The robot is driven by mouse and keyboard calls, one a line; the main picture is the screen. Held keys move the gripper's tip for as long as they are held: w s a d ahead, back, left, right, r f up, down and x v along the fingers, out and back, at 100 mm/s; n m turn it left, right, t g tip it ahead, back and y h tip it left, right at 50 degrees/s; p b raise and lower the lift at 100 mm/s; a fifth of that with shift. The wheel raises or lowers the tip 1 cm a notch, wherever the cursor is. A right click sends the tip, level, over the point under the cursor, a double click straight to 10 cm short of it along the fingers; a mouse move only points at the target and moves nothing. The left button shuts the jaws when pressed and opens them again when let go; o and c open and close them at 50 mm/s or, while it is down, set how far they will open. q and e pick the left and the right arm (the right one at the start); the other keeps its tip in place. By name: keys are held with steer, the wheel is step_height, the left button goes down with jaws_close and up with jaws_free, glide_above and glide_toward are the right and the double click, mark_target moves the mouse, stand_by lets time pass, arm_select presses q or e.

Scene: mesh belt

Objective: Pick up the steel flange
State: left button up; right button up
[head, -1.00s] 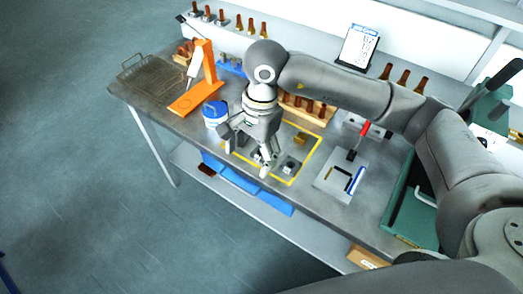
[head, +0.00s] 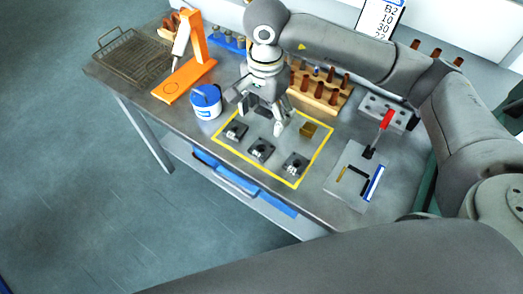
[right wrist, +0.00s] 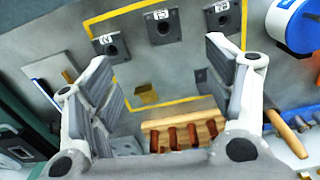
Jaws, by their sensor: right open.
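Inside a yellow outline (head: 322,150) on the bench are three dark square plates with round centres: the left plate (head: 236,130), the middle plate (head: 261,150) and the right plate (head: 295,165). They also show at the top of the right wrist view (right wrist: 162,27). A grey metal piece (right wrist: 202,80), partly hidden by a finger, lies near the outline's back edge. I cannot tell which of these is the steel flange. A brass-coloured block (head: 308,130) sits to their right. My right gripper (head: 259,113) is open and empty above the back of the outlined area. My left gripper is out of view.
A blue-lidded white tub (head: 206,101) stands just left of the outline. An orange stand (head: 187,72) and wire basket (head: 130,58) are further left. A wooden rack (head: 318,94) is behind. A grey plate with a red-handled clamp (head: 355,178) lies right.

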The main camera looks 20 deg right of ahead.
step_height(320, 180, down, 3)
steer(key=b, duration=0.2)
steer(key=p, duration=0.1)
glide_above(261, 150)
steer(key=f, duration=0.4)
steer(key=shift+s+d+f, duration=0.15)
steer(key=shift+d+f, duration=0.1)
steer(key=shift+d, duration=0.1)
steer(key=shift+f+p, duration=0.35)
steer(key=shift+f, duration=0.25)
steer(key=shift+a+f+p, duration=0.1)
steer(key=shift+f+p, duration=0.2)
steer(key=shift+p, duration=0.05)
steer(key=f, duration=0.1)
steer(key=f+p, duration=0.1)
steer(key=f, duration=0.1)
steer(key=shift+a+f+p, duration=0.2)
steer(key=shift+a+p, duration=0.05)
steer(key=shift+p, duration=0.15)
steer(key=shift+f, duration=0.55)
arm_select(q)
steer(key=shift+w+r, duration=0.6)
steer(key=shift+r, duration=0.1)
arm_select(e)
steer(key=c, duration=1.3)
steer(key=shift+r, duration=0.1)
steer(key=shift+c, duration=0.2)
